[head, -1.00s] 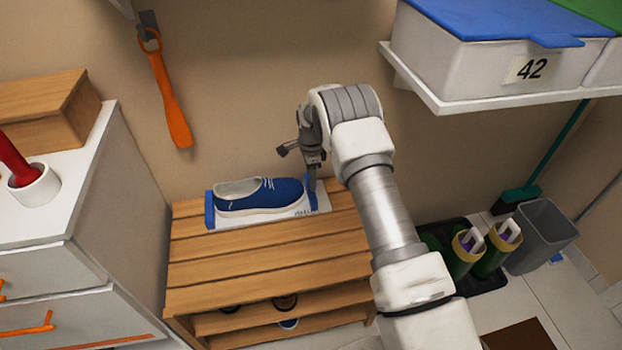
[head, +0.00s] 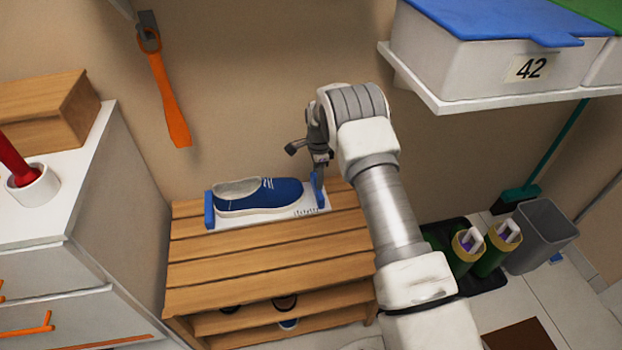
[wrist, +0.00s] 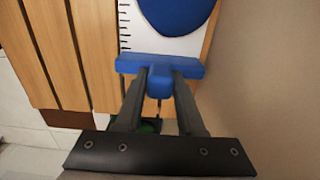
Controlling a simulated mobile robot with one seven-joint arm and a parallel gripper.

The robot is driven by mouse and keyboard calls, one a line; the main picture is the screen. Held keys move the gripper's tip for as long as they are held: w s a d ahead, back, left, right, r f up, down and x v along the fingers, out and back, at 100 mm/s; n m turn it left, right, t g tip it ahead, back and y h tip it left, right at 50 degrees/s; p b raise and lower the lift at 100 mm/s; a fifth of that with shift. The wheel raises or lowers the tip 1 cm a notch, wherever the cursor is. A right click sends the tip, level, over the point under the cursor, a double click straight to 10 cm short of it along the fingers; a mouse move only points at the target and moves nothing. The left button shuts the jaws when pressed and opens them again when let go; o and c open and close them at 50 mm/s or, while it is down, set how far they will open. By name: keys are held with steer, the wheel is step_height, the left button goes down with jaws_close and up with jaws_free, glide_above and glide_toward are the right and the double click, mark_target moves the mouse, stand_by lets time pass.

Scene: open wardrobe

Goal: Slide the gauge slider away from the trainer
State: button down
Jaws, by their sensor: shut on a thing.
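The gauge has a fixed blue end piece (head: 209,209) at the left and a blue slider (head: 318,190) at the right. A gap of bare white gauge with black marks shows between the trainer and the slider. My gripper (wrist: 159,88) is shut on the slider's blue knob in the wrist view, where the slider bar (wrist: 188,66) crosses the gauge. The trainer's blue end (wrist: 180,14) shows at the top there, apart from the slider.
The slatted wooden rack (head: 260,265) has shoes on its lower shelf. A white cabinet (head: 110,200) stands at the left. A shelf with a white box (head: 455,65) hangs at the upper right. Boots and a grey bin (head: 540,238) stand on the floor at the right.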

steer(key=shift+w+d, duration=0.1)
steer(key=shift+d, duration=0.5)
steer(key=c, duration=0.5)
jaws_free()
step_height(320, 180, up, 18)
steer(key=p, duration=0.4)
steer(key=shift+f+p, duration=0.25)
steer(key=shift+p, duration=0.15)
